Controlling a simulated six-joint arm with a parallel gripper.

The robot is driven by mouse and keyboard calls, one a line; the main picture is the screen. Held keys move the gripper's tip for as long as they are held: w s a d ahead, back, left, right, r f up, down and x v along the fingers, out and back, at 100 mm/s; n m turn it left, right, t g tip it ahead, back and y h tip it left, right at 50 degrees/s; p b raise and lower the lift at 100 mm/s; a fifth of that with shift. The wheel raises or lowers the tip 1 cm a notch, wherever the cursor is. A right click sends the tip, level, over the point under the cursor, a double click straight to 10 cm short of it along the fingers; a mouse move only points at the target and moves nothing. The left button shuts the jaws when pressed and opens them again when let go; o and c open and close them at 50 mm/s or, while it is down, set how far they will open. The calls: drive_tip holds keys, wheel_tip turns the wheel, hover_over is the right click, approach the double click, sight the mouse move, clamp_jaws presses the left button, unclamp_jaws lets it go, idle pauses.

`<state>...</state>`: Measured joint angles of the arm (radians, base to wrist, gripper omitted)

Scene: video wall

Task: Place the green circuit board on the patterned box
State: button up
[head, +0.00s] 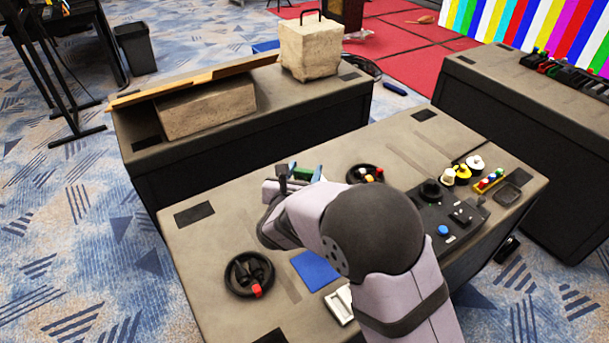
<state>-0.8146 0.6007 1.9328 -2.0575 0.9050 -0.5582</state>
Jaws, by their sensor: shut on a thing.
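A green circuit board (304,174) shows at the end of my arm, partly hidden. My gripper (301,170) is shut on it, above the far edge of the near grey-brown table. No box is plainly marked as the patterned one. A mottled beige box (309,52) with a dark handle stands upright on the table behind, up and right of my gripper. A second mottled beige box (210,108) lies on that table to the left, under a wooden plank. My gripper is apart from both boxes.
The plank (190,82) leans across the rear table (320,122). A gap separates the two tables. The near table holds a black round tray (249,274), a blue pad (315,269), a black control panel (450,217) and small coloured parts. Another table (520,110) stands at right.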

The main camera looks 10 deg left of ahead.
drive_tip(key=shift+f, duration=0.8)
drive_tip(key=shift+f, duration=0.2)
drive_tip(key=o, duration=1)
drive_tip(key=shift+r, duration=0.15)
drive_tip(key=shift+r, duration=0.1)
drive_tip(key=v, duration=1.2)
drive_tip(key=shift+b, duration=0.4)
